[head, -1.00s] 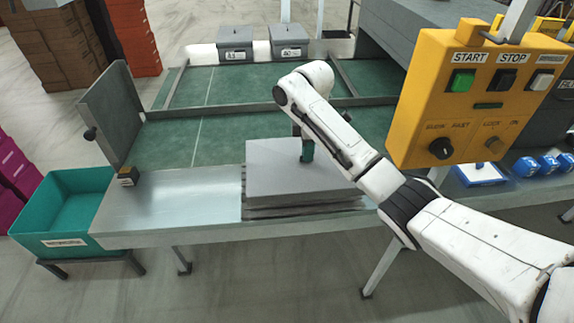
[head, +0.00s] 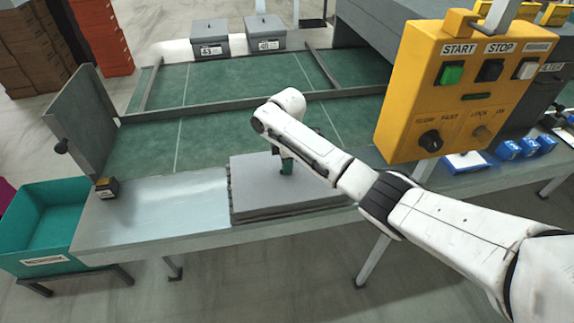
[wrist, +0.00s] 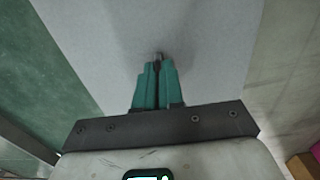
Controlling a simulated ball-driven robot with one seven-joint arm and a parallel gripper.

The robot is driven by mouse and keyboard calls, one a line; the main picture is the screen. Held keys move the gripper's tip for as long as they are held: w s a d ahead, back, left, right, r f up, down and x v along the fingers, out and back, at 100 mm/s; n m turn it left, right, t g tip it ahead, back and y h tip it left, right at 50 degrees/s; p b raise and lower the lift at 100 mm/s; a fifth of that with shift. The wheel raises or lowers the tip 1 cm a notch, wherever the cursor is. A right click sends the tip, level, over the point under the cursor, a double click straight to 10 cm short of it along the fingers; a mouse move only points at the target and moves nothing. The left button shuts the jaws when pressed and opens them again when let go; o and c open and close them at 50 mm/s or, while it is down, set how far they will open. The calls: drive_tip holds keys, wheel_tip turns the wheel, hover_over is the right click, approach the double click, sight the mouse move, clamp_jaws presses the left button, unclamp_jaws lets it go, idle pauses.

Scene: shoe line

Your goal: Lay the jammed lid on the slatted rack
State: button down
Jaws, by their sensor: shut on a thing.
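The jammed lid (head: 255,183) is a flat grey panel lying level over the slatted rack (head: 300,210), at the front edge of the line in the head view. Only the rack's front edge and left end show; the lid hides the rest. My gripper (head: 287,167) points down with its green fingers shut on the lid near the middle of its top. In the wrist view the fingertips (wrist: 158,62) close on a small dark part standing up from the lid (wrist: 205,50). Whether the lid touches the slats I cannot tell.
A bare metal table top (head: 170,205) lies left of the rack, with a small dark block (head: 107,188) on it. A teal bin (head: 45,225) stands far left. Green belt (head: 150,145) lies behind.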

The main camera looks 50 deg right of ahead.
drive_tip(key=shift+f, duration=0.2)
drive_tip(key=c, duration=1.7)
unclamp_jaws()
drive_tip(key=o, duration=0.4)
drive_tip(key=shift+o, duration=0.2)
wheel_tip(320, 180, up, 12)
drive_tip(key=shift+b, duration=0.3)
